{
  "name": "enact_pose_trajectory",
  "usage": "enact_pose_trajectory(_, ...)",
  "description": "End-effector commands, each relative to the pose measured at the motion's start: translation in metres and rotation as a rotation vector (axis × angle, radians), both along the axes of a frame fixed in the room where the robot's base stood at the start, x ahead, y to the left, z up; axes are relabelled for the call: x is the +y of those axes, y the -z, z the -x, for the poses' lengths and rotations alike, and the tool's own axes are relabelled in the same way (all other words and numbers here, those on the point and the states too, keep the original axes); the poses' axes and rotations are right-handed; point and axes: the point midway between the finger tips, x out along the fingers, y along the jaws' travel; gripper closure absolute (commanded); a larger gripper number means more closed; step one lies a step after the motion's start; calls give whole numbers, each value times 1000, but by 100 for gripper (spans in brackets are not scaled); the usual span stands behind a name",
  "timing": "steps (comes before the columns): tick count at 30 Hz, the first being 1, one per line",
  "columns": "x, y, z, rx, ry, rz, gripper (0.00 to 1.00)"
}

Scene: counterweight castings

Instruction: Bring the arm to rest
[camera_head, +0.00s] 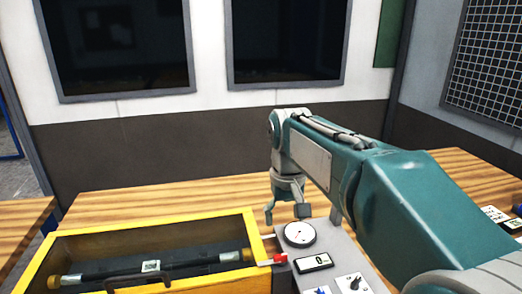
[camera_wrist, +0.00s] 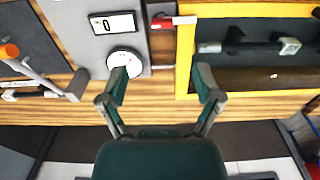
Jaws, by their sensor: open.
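My gripper (camera_head: 285,213) hangs from the teal arm, fingers pointing down, above the wooden bench just behind the grey panel. In the wrist view my gripper (camera_wrist: 161,79) has its two fingers spread wide with nothing between them. The arm reaches from the lower right of the head view toward the middle.
A yellow-rimmed box (camera_head: 140,225) holds a dark bar (camera_head: 190,267) with yellowish ends. Beside it, the grey panel (camera_head: 330,245) carries a round dial (camera_head: 299,234), a display (camera_head: 314,262) and switches. The wooden bench (camera_head: 170,199) is bare behind the box.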

Motion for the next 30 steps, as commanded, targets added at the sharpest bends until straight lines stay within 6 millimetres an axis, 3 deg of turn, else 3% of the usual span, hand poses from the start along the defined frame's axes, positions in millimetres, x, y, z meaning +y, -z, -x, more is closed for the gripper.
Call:
enact_pose_trajectory(5,-23,-6,38,-86,36,-16,17)
enact_pose_trajectory(13,-51,1,94,-219,90,-33,17)
enact_pose_trajectory(24,-79,37,168,-399,160,-43,17)
enact_pose_trajectory(30,-86,56,189,-459,182,-44,17)
